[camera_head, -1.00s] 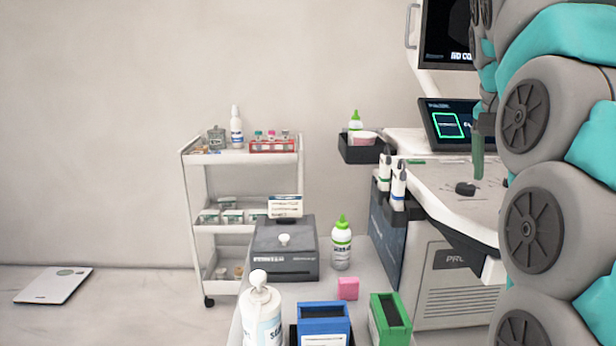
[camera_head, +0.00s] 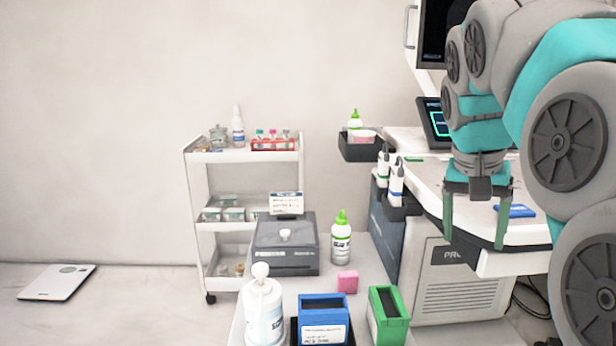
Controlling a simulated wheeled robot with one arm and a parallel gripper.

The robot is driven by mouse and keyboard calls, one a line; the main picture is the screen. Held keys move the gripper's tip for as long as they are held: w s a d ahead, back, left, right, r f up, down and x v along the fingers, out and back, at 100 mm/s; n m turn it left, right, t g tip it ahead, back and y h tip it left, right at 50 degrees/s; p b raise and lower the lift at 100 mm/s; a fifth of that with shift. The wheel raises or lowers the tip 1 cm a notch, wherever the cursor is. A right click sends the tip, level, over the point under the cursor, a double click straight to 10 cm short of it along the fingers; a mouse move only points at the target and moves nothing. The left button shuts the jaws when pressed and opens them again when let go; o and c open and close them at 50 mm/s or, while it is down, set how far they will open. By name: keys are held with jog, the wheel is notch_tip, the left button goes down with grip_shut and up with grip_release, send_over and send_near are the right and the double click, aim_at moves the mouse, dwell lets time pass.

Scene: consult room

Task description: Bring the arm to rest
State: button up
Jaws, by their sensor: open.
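My gripper (camera_head: 474,222) hangs at the right of the head view, with its two green fingers pointing down and spread apart. Nothing is between the fingers. It is in front of the front edge of the white ultrasound machine's console (camera_head: 428,180). My grey and teal arm fills the right side of the view and hides part of the console and screens. A blue flat object (camera_head: 514,210) lies on the console just right of the gripper.
A white table in front holds a pump bottle (camera_head: 263,310), a blue box (camera_head: 323,318), a green box (camera_head: 387,315), a pink block (camera_head: 347,281), a green-capped bottle (camera_head: 341,237) and a grey printer (camera_head: 285,245). A white cart (camera_head: 195,190) stands behind. The left floor is clear except a scale (camera_head: 57,282).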

jog(key=s+a+f+n+g+y, duration=0.1)
jog(key=s+a+f+n, duration=0.2)
jog(key=s+f, duration=0.9)
jog(key=s+a+f+n+g+y, duration=0.1)
jog(key=s+a+f+n+g, duration=0.1)
jog(key=s+a+f, duration=0.6)
jog(key=s+f+n, duration=0.1)
jog(key=s+f, duration=0.4)
jog(key=shift+f+g+y, duration=0.2)
jog(key=shift+g+y, duration=0.1)
jog(key=shift+a, duration=0.1)
